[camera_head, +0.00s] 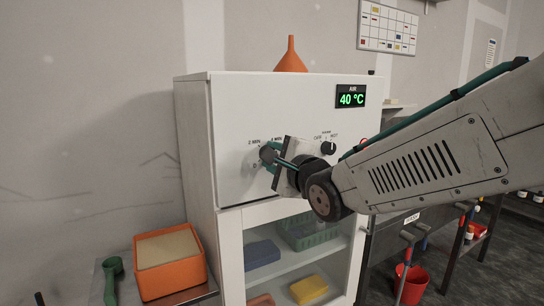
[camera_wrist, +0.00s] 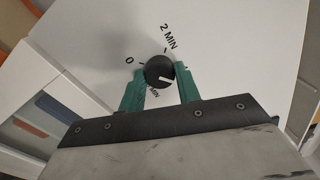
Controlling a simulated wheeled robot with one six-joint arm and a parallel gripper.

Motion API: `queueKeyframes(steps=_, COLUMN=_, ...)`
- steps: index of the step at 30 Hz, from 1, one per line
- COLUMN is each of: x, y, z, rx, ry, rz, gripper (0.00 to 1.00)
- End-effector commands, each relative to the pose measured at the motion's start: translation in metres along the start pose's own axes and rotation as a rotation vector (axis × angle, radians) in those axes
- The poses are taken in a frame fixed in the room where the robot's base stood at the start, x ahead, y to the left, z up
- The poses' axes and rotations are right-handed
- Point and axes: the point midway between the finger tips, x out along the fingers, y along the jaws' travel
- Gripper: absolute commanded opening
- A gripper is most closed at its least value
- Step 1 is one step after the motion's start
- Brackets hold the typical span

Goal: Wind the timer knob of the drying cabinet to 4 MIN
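The drying cabinet (camera_head: 232,105) is white, with a green 40 °C display on its front panel. Its black timer knob (camera_wrist: 158,68) shows in the wrist view, with a white pointer mark toward the lower right, near the right finger. The labels 0 and 2 MIN are readable around it; another MIN label below is partly covered, and 4 MIN cannot be read there. My gripper (camera_wrist: 161,76) has one green finger on each side of the knob, both seeming to touch it. In the head view my gripper (camera_head: 278,160) reaches the panel and hides the knob.
A second black knob (camera_head: 328,148) sits right of my gripper. An orange funnel (camera_head: 290,57) stands on the cabinet. An orange box (camera_head: 170,287) and a green scoop (camera_head: 112,270) are on the left bench. A glazed compartment below holds a yellow block (camera_head: 309,288).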

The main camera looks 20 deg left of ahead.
Motion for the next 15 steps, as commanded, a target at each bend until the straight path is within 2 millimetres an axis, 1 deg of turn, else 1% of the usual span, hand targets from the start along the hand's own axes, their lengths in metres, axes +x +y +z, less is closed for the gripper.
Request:
queueKeyframes(steps=1, x=0.0, y=0.0, z=0.0, rx=-0.011, ry=0.001, rz=0.001, gripper=0.46)
queueKeyframes(steps=2, x=0.0, y=0.0, z=0.0, rx=-0.013, ry=0.001, rz=0.001, gripper=0.54)
queueKeyframes(steps=11, x=-0.002, y=0.0, z=0.0, rx=-0.016, ry=0.0, rz=0.0, gripper=0.55)
queueKeyframes(steps=14, x=-0.012, y=0.0, z=0.0, rx=-0.016, ry=0.001, rz=0.0, gripper=0.55)
queueKeyframes(steps=15, x=-0.018, y=-0.001, z=0.0, rx=-0.016, ry=0.0, rz=-0.001, gripper=0.55)
